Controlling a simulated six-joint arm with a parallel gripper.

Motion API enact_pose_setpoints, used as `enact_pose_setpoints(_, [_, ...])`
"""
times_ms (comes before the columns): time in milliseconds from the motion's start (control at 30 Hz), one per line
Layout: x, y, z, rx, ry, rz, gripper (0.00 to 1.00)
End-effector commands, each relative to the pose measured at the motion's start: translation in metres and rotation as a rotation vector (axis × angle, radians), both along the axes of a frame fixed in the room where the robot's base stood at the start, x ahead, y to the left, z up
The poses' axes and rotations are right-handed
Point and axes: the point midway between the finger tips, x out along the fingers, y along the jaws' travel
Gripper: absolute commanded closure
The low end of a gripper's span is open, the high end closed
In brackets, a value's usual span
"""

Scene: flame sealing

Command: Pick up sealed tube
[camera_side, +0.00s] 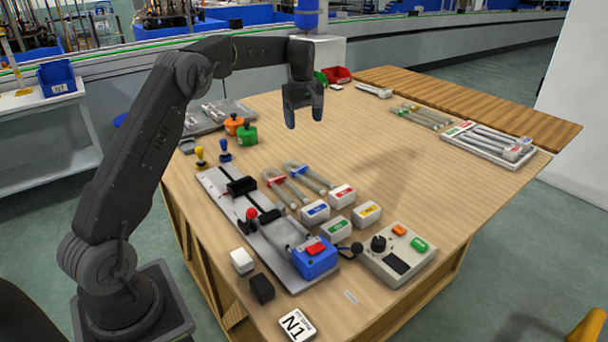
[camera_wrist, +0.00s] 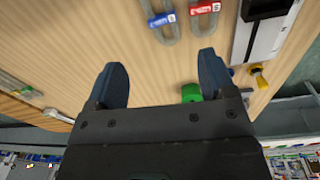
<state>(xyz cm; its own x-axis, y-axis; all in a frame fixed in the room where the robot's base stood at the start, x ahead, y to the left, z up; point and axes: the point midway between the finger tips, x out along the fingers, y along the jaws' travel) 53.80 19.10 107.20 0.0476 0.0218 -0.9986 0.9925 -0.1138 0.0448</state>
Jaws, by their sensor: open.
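Two U-shaped tubes lie side by side mid-table, one with a red clip (camera_side: 286,186) and one with a blue clip (camera_side: 309,176). In the wrist view the blue-clipped tube (camera_wrist: 167,32) and red-clipped tube (camera_wrist: 199,24) show at the top, beyond my fingertips. Several straight tubes lie in a white tray (camera_side: 478,151) at the right, and others lie behind it (camera_side: 422,115). I cannot tell which tube is the sealed one. My gripper (camera_side: 304,118) points down with fingers apart and empty, above the back of the table. It is open in the wrist view (camera_wrist: 161,62).
A rail device with a blue block (camera_side: 314,258) lies left of the U-shaped tubes. Small labelled blocks (camera_side: 340,195) and a control box (camera_side: 397,253) stand in front of them. Green (camera_side: 246,134) and orange (camera_side: 233,124) pots stand behind. The table between tubes and right tray is clear.

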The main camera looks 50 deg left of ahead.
Motion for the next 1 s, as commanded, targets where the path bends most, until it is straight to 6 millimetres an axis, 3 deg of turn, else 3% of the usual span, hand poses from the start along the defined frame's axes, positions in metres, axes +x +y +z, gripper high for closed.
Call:
enact_pose_setpoints(100, [0.009,0.025,-0.030,-0.017,0.030,0.107,0.23])
enact_pose_setpoints(267, [0.013,0.039,-0.047,-0.026,0.046,0.174,0.23])
enact_pose_setpoints(700, [0.013,0.040,-0.118,-0.027,0.048,0.180,0.23])
enact_pose_setpoints(1000, [0.014,0.040,-0.138,-0.027,0.047,0.179,0.23])
